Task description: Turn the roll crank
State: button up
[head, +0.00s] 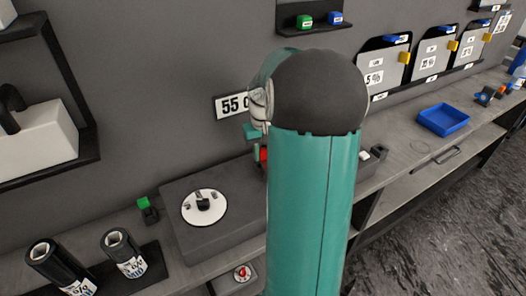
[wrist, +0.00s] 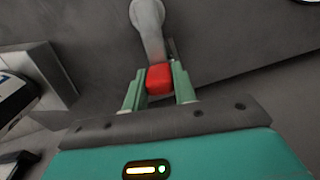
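The roll crank shows in the wrist view as a grey metal arm (wrist: 149,32) with a red handle (wrist: 158,79) at its near end. My gripper (wrist: 160,80) has its two green fingers on either side of the red handle, and they appear to touch it on both sides. In the head view my teal arm hides most of the crank and gripper. Only a bit of red handle (head: 263,154) shows left of the arm, below a teal part of my gripper (head: 252,131).
A grey block with a white round dial (head: 204,207) stands left of my arm. Black rolls (head: 58,267) stand at the front left. A blue tray (head: 443,119) lies on the counter to the right. A "55" sign (head: 233,106) hangs on the wall behind.

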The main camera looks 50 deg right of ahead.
grip_shut()
jog(key=shift+a, duration=0.1)
jog(key=shift+w+a+n, duration=0.15)
jog(key=shift+a+n, duration=0.25)
jog(key=shift+n, duration=0.35)
jog(key=shift+w+a+n, duration=0.15)
jog(key=shift+a+n, duration=0.2)
jog(key=shift+n, duration=0.4)
jog(key=shift+a+n, duration=0.5)
jog(key=shift+n, duration=0.5)
jog(key=shift+a+n, duration=0.5)
jog(key=shift+n, duration=0.5)
jog(key=o, duration=0.7)
grip_release()
jog(key=shift+r, duration=0.1)
